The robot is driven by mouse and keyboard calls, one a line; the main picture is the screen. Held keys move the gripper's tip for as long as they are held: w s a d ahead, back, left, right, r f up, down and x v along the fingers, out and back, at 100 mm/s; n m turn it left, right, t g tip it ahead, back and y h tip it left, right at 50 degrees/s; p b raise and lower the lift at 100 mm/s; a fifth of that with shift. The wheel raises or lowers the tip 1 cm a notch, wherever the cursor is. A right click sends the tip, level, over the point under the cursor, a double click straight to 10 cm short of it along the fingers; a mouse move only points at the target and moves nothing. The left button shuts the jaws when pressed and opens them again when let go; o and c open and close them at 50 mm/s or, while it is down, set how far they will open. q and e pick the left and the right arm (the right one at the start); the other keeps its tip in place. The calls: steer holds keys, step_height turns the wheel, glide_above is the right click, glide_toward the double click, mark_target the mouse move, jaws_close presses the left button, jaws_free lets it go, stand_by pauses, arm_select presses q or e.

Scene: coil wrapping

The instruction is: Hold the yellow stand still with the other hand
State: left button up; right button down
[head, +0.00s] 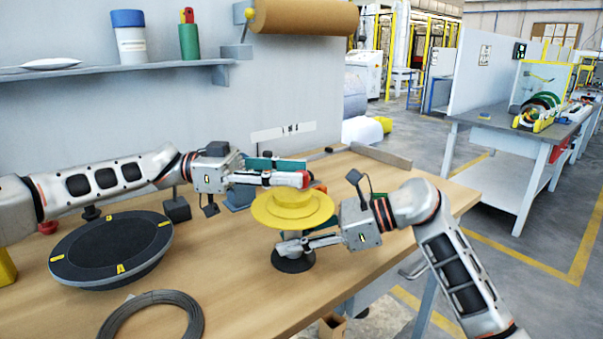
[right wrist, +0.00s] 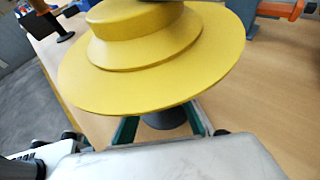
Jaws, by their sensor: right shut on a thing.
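The yellow stand (head: 291,212) has a wide stepped disc on a dark post and round black base (head: 293,264). It stands upright on the wooden table, and its disc fills the upper part of the right wrist view (right wrist: 160,75). My right gripper (head: 284,246) is low under the disc, shut on the stand's post. In the right wrist view, its green-edged fingers (right wrist: 163,125) are on either side of the dark post, partly hidden by the disc. My left gripper (head: 303,179) is at the top of the stand, above the disc; its finger opening cannot be made out.
A dark wire coil (head: 151,296) lies on the table (head: 235,285) at the front left. A black round turntable (head: 110,248) with yellow marks stands behind it. A grey bar (head: 381,155) lies at the back right edge. The front middle of the table is clear.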

arm_select(q)
steer(key=shift+s+d, duration=0.15)
steer(key=shift+d, duration=1.05)
jaws_close()
steer(key=shift+n+t, duration=0.8)
steer(key=shift+t, duration=0.4)
jaws_free()
step_height(320, 180, up, 10)
